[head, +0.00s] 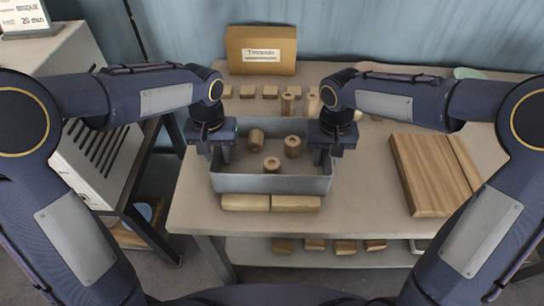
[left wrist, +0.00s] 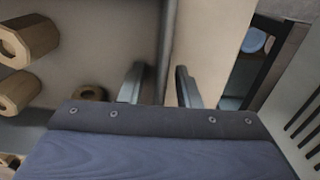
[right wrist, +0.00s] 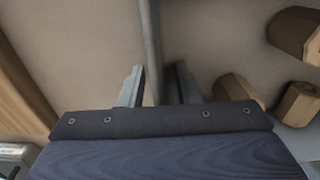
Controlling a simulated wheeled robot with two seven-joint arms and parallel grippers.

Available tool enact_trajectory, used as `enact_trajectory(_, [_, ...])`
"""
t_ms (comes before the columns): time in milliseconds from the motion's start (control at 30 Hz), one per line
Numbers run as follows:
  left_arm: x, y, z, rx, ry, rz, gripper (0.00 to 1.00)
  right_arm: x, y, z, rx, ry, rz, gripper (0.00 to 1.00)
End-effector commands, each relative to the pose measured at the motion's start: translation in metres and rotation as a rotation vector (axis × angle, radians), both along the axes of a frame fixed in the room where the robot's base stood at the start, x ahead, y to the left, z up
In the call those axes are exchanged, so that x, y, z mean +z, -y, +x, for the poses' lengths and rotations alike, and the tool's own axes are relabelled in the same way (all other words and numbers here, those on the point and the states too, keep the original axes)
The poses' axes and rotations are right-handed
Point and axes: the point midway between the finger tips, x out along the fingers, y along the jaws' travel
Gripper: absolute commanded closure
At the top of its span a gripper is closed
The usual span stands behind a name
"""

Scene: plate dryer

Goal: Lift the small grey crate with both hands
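The small grey crate (head: 270,185) stands on the table with several wooden pieces inside, such as a holed cylinder (head: 292,146). My left gripper (head: 219,156) is at the crate's left wall. In the left wrist view its fingers (left wrist: 160,72) are apart, one on each side of the wall (left wrist: 165,45), with gaps visible. My right gripper (head: 324,158) is at the right wall. In the right wrist view its fingers (right wrist: 157,72) are likewise apart, with the wall (right wrist: 150,35) between them. The fingertips' depth along the walls is hard to tell.
A striped wooden board (head: 432,172) lies to the right on the table (head: 365,205). A cardboard box (head: 261,50) and a row of small blocks (head: 270,92) are behind. A grey rack unit (head: 85,160) stands left.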

Motion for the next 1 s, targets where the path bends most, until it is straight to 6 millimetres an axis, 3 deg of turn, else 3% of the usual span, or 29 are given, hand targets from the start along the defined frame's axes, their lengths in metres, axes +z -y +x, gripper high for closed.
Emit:
enact_trajectory(67, [0.0001,0.0000,0.0000,0.000,0.000,0.000,0.73,0.0002,0.0000,0.0000,0.000,0.000,0.000,0.73])
enact_trajectory(300, [0.0003,0.0000,0.0000,0.000,0.000,0.000,1.00,0.0005,-0.0001,0.0000,0.000,0.000,0.000,1.00])
enact_trajectory(1000, [0.0006,0.0000,0.0001,0.000,0.000,0.000,1.00,0.0008,-0.0001,0.0002,0.000,0.001,0.000,1.00])
